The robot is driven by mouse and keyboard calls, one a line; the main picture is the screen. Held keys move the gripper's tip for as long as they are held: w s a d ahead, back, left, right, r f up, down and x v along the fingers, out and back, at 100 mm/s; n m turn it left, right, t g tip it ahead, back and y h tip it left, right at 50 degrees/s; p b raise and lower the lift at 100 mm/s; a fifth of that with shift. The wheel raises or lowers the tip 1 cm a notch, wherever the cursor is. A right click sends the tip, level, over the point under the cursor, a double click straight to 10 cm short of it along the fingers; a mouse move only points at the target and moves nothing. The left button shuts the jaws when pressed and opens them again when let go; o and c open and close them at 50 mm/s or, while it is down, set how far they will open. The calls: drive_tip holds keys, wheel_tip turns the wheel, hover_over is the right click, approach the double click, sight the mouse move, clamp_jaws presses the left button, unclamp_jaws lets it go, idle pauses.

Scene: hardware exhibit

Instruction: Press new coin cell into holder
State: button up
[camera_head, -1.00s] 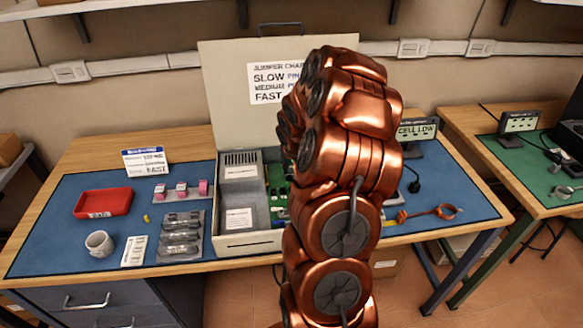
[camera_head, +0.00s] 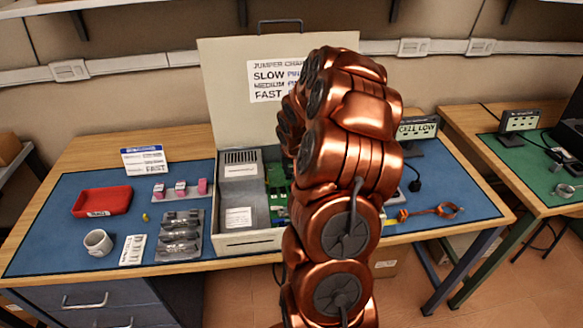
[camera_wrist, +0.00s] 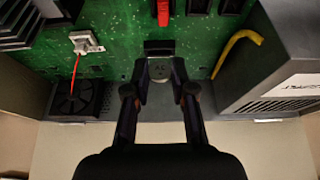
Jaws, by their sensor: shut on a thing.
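In the wrist view my gripper (camera_wrist: 160,82) is shut on a small silver coin cell (camera_wrist: 160,70) with faint marking on its face. The cell is held at the fingertips, over the green circuit board (camera_wrist: 115,50). A small black holder (camera_wrist: 159,46) lies just beyond the cell. The cell's far edge is at or very near the holder; I cannot tell if they touch. In the head view my copper arm hides the gripper, the cell and the holder. Part of the board (camera_head: 278,190) shows inside the open case (camera_head: 248,240).
In the wrist view a fan (camera_wrist: 77,100), a white connector with a red wire (camera_wrist: 86,43), a red part (camera_wrist: 163,12), a yellow cable (camera_wrist: 236,48) and a grey box (camera_wrist: 275,65) surround the cell. A red tray (camera_head: 101,201) and cup (camera_head: 98,242) stand left.

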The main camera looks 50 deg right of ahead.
drive_tip(key=shift+f+b, duration=0.7)
drive_tip(key=shift+f, duration=0.15)
idle(0.8)
drive_tip(key=o, duration=0.8)
drive_tip(key=o, duration=0.3)
drive_tip(key=shift+r, duration=0.75)
idle(0.9)
drive_tip(key=shift+r+p, duration=0.75)
drive_tip(key=shift+r, duration=2.15)
